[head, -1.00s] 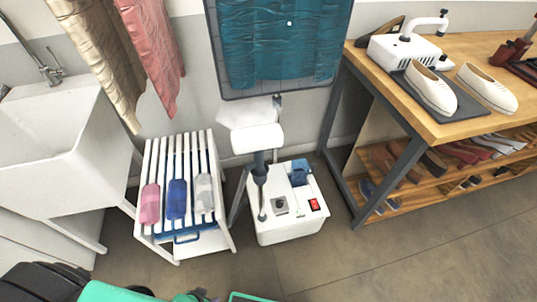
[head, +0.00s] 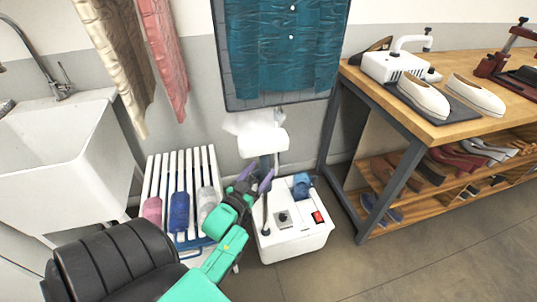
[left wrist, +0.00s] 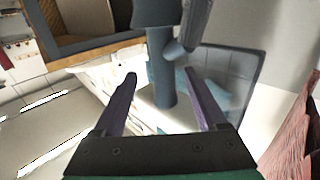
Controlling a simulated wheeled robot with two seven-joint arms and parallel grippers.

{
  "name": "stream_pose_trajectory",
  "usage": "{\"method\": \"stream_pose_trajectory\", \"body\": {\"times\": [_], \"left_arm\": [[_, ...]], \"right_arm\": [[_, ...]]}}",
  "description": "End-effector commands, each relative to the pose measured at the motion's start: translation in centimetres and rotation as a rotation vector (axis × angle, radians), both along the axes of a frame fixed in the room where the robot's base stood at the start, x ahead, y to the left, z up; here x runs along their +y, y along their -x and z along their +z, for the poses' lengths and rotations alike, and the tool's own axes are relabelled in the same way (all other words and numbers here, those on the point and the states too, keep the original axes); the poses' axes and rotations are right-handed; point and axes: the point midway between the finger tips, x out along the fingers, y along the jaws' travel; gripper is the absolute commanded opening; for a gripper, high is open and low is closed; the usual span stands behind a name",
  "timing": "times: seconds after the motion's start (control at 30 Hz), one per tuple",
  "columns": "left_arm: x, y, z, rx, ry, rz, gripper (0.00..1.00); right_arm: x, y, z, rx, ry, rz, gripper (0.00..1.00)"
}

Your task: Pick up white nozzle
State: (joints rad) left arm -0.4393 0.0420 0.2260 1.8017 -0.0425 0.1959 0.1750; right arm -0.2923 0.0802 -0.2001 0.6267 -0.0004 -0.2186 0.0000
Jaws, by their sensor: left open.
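The white nozzle (head: 262,140) is a broad, pale head on top of a dark blue-grey stem, in front of the hanging teal garment. White vapour or haze shows at its left. My left gripper (head: 257,176) is open, with its purple fingers just below the nozzle, beside the stem in the head view. In the left wrist view the dark stem (left wrist: 160,75) stands in the gap between the two open fingers (left wrist: 163,82); I cannot tell whether they touch it. I cannot make out the nozzle clearly there. My right gripper is not in view.
The white steamer base (head: 297,238) with a red switch stands on the floor below. A white slatted stool (head: 154,178) with rolled cloths is at its left. A wooden workbench (head: 440,127) with white shoes is at the right, a white sink (head: 75,150) at the left.

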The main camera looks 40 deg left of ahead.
Motion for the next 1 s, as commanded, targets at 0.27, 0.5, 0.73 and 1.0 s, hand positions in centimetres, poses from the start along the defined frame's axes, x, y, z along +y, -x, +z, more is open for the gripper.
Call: {"method": "stream_pose_trajectory", "body": {"times": [0.27, 0.5, 0.73, 1.0], "left_arm": [[1.1, -4.2, -0.3, 0.000, -0.001, -0.001, 0.74], [1.8, -7.2, -0.6, 0.004, 0.000, -0.001, 0.74], [1.7, -7.1, -0.6, 0.004, 0.000, -0.001, 0.44], [1.7, -7.1, -0.4, 0.000, -0.001, -0.001, 0.00]], "right_arm": [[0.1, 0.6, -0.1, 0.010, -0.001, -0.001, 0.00], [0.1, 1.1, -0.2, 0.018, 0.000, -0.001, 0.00], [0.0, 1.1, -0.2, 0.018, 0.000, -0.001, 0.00], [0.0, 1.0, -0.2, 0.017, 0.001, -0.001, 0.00]]}}
